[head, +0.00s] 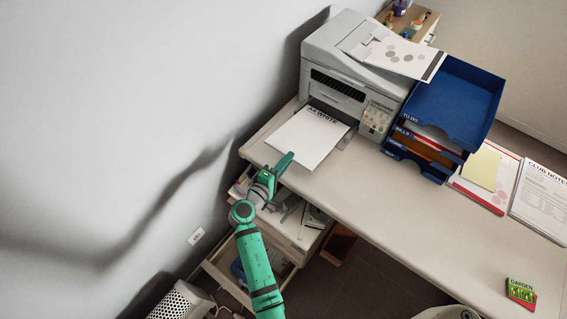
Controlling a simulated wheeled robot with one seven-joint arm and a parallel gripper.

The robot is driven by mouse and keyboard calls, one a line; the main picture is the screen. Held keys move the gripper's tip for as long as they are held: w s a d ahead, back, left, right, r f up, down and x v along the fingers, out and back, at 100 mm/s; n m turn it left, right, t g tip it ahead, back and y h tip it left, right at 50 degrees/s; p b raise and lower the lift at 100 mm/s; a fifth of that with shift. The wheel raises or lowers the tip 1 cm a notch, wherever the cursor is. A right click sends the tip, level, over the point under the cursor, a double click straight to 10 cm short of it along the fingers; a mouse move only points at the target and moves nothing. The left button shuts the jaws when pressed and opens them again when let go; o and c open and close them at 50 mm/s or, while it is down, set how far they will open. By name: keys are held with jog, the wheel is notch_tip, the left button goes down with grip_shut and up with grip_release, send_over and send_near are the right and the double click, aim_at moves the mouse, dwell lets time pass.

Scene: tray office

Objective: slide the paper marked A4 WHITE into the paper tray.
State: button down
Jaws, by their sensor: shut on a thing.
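The white paper marked A4 WHITE (303,142) lies flat at the front of the grey printer (346,60). Its far, labelled end is at the opening low in the printer's front, and its near end sticks out over the desk. The paper tray (345,141) shows only as a grey strip beside the paper; the rest is hidden under the sheet and the printer. The fingers are small in this view.
A blue letter tray stack (455,100) stands right of the printer. A printed sheet (395,57) lies on the printer's top. Red-bordered papers, a yellow sheet (481,168) and a GARDEN packet (521,293) lie farther right. The desk's middle (400,205) is clear. Open shelves stand below my gripper.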

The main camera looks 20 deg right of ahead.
aim_at(305, 143)
jog(key=shift+s+d+r+x, duration=0.1)
jog(key=shift+r+x, duration=0.05)
jog(key=shift+x, duration=1.65)
jog(key=shift+s+d+r+x, duration=0.1)
jog(key=shift+r+x, duration=0.05)
jog(key=shift+x, duration=1.6)
jog(key=shift+s+d+r+x, duration=0.1)
jog(key=shift+r+x, duration=0.05)
jog(key=shift+x, duration=1.65)
jog(key=c, duration=1.8)
grip_release()
jog(key=g+y, duration=0.2)
jog(key=y, duration=0.1)
jog(key=shift+g+y, duration=0.3)
